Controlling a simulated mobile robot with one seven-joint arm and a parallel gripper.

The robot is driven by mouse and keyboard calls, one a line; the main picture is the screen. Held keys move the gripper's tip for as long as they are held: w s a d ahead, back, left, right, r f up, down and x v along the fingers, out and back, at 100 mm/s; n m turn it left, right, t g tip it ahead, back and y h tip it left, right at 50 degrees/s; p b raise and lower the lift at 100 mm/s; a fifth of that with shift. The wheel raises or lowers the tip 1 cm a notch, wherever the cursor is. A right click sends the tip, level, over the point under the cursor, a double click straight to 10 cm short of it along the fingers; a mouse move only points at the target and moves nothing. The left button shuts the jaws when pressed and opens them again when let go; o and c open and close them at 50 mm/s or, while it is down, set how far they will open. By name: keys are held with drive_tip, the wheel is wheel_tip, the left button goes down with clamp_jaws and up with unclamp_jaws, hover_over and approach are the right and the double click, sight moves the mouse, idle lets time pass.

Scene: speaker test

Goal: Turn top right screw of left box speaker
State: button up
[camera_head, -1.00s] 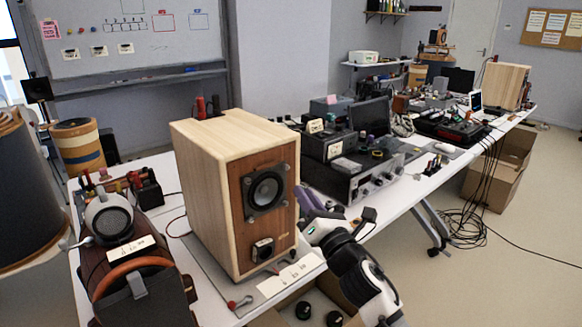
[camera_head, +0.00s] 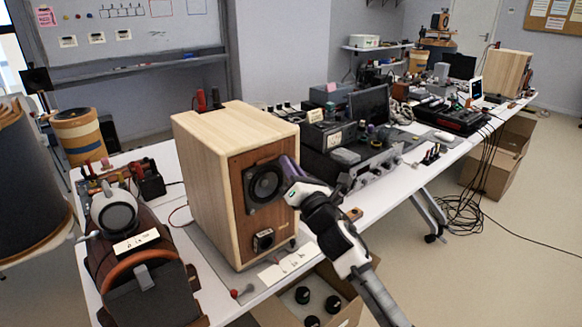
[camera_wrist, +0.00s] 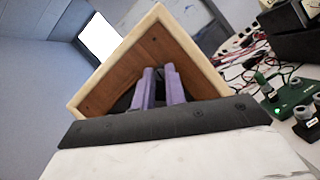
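The left box speaker (camera_head: 205,190) is a pale wooden cabinet with a brown front, standing upright on the near table. Its black square-framed driver (camera_head: 264,186) sits in the upper front. My gripper (camera_head: 287,168) has purple fingers at the top right corner of the driver frame and hides that corner's screw. In the wrist view the speaker's front (camera_wrist: 150,52) is seen tilted, and my purple fingers (camera_wrist: 160,72) reach towards the dark driver, close together with a narrow gap. I cannot tell whether they touch the screw or hold it.
Black audio equipment (camera_head: 345,160) stands right of the speaker. An open carton (camera_head: 345,318) with dark round parts is below the table's front edge. Another box speaker (camera_head: 505,72) stands far right.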

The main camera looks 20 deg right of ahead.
drive_tip(key=shift+m, duration=0.3)
clamp_jaws()
drive_tip(key=shift+w+d+r+m+g+y+p, duration=0.15)
drive_tip(key=shift+m+g+y+p, duration=1.15)
drive_tip(key=shift+m, duration=4)
drive_tip(key=shift+s+d+r+m+g+y+p, duration=0.15)
drive_tip(key=shift+m+g+y+p, duration=0.3)
drive_tip(key=shift+m+g+p, duration=3.3)
drive_tip(key=shift+w+d+r+m+t+y+p, duration=0.25)
drive_tip(key=shift+m+y, duration=0.6)
drive_tip(key=shift+m, duration=6)
drive_tip(key=shift+s+a, duration=0.15)
drive_tip(key=shift+a, duration=0.05)
drive_tip(key=shift+o, duration=2.1)
unclamp_jaws()
